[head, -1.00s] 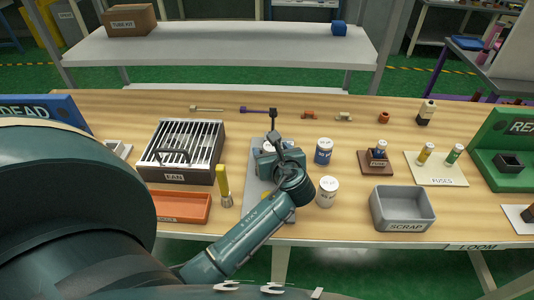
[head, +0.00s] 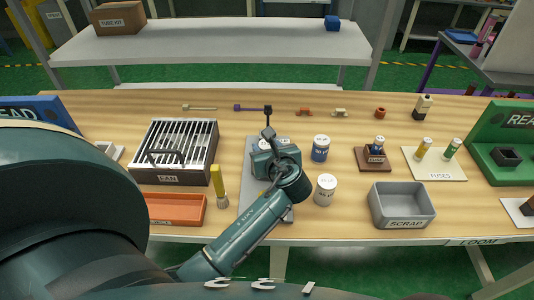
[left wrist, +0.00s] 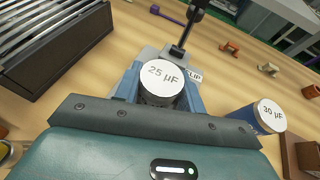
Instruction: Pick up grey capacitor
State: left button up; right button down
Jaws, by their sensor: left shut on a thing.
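A capacitor (left wrist: 162,78) with a white top marked 25 µF and a greyish side stands between the fingers of my left gripper (left wrist: 158,92) in the left wrist view. The gripper is shut on it, one blue finger on each side. In the head view my left gripper (head: 272,160) is over the grey clip plate (head: 250,199) and hides most of the capacitor. Its lower end is hidden, so I cannot tell if it touches the plate. My right gripper is not in view.
A blue 30 µF capacitor (head: 321,149) and an off-white capacitor (head: 325,190) stand right of the gripper. A dark fan box (head: 180,152), yellow-handled tool (head: 218,186) and orange tray (head: 176,209) are left. The scrap bin (head: 402,205) is right.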

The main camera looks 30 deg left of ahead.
pick_arm(q)
jog(key=shift+c, duration=1.2)
